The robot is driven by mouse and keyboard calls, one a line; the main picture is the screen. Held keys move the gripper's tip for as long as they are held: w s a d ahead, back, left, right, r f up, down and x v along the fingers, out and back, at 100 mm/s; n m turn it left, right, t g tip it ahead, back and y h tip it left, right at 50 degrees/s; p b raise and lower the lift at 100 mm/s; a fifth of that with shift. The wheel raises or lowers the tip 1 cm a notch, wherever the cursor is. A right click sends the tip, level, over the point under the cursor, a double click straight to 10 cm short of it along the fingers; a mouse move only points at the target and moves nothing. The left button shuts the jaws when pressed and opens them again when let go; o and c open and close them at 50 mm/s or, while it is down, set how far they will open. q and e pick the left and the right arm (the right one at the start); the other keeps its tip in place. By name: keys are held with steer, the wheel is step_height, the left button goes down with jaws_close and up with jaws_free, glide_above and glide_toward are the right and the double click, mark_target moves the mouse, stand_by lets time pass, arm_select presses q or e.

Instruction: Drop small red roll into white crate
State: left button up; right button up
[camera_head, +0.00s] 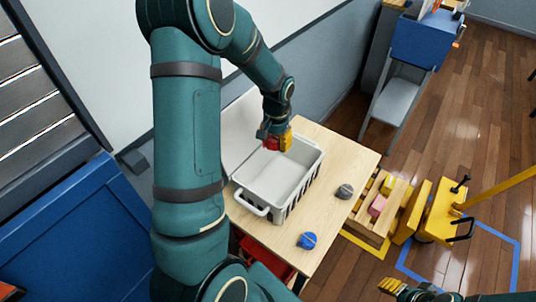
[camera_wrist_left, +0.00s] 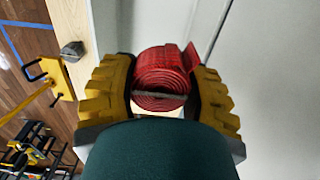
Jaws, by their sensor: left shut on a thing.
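My left gripper (camera_head: 279,141) is above the far part of the white crate (camera_head: 249,197) in the head view. It is shut on the small red roll (camera_head: 271,143). In the left wrist view the red roll (camera_wrist_left: 162,77) sits between the two yellow fingers of the left gripper (camera_wrist_left: 160,90), with its coiled end showing. The crate is open at the top, and the part of its inside that shows is empty. It stands on a light wooden table (camera_head: 335,155). My right gripper (camera_head: 408,290) shows only in part at the bottom right edge, low in the picture.
A grey roll (camera_head: 344,191) and a blue roll (camera_head: 307,240) lie on the table right of the crate. A red bin (camera_head: 262,262) is below the table's front edge. A yellow pallet jack (camera_head: 440,213) and a wooden pallet with boxes stand on the floor at right.

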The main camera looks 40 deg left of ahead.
arm_select(q)
step_height(320, 180, down, 6)
steer(key=b, duration=0.3)
steer(key=shift+b, duration=0.4)
steer(key=o, duration=1.1)
step_height(320, 180, up, 12)
steer(key=shift+r, duration=0.1)
